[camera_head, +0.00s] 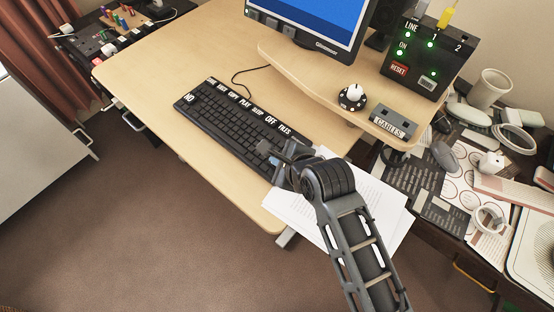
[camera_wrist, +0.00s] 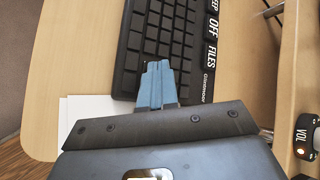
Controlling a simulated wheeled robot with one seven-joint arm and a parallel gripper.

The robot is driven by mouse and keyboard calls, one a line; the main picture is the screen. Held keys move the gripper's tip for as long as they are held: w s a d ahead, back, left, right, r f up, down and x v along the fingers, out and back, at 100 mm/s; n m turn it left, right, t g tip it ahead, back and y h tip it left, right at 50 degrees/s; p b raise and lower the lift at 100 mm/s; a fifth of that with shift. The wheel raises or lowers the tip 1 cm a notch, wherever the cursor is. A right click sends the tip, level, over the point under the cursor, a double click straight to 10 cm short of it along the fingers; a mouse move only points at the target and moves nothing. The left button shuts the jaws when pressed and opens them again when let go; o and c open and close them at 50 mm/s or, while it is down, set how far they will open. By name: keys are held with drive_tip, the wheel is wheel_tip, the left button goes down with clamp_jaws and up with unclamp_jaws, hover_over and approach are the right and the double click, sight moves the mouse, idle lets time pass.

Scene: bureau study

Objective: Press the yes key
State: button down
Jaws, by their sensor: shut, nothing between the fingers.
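A black keyboard (camera_head: 228,120) lies on the wooden desk, with white-lettered keys along its far edge. A NO label (camera_head: 189,98) shows at its left end, and OFF and FILES labels show toward its right. I cannot make out a yes label in either view. My gripper (camera_head: 264,150) is over the right part of the keyboard and hides some keys there. In the wrist view, my gripper (camera_wrist: 156,66) has its blue-grey fingers together and empty, over the right end of the keyboard (camera_wrist: 160,35). I cannot tell whether the fingertips touch a key.
White papers (camera_head: 378,200) lie to the right of the keyboard, under my arm. A raised shelf (camera_head: 310,75) holds a monitor (camera_head: 318,20), a black box with green lights (camera_head: 425,60), and a round knob (camera_head: 353,97). The desk left of the keyboard is clear.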

idle(0.4)
drive_tip(key=shift+r+p, duration=0.85)
drive_tip(key=shift+p, duration=0.25)
wheel_tip(320, 180, up, 5)
drive_tip(key=p, duration=0.5)
idle(0.5)
